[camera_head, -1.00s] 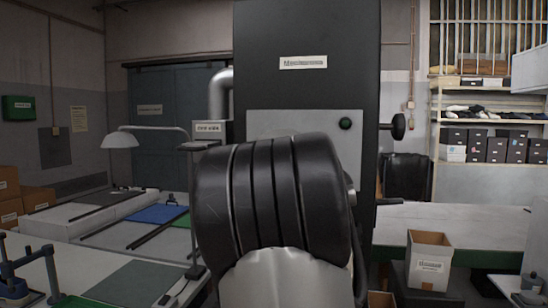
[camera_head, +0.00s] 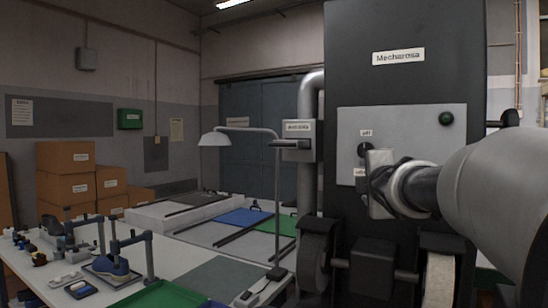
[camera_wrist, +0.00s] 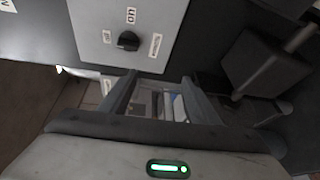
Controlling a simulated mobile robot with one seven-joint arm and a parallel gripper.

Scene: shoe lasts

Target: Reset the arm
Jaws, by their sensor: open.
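My gripper (camera_wrist: 150,85) shows in the wrist view with its two dark fingers apart and nothing between them. In the head view my arm reaches in from the right, and the gripper end (camera_head: 378,190) is in front of the machine's grey panel, partly covering it. A black rotary knob (camera_wrist: 128,41) on that panel lies just beyond the fingertips in the wrist view. The same knob (camera_head: 365,149) shows above the gripper in the head view. I cannot tell whether the gripper touches the panel.
The tall black machine (camera_head: 400,25) stands at right, with wheels (camera_head: 314,264) low in front. A white worktable (camera_head: 180,262) holds clamp stands, shoe lasts and a green tray (camera_head: 165,295). A lamp (camera_head: 214,139) rises behind it. Cardboard boxes (camera_head: 66,158) are stacked at left.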

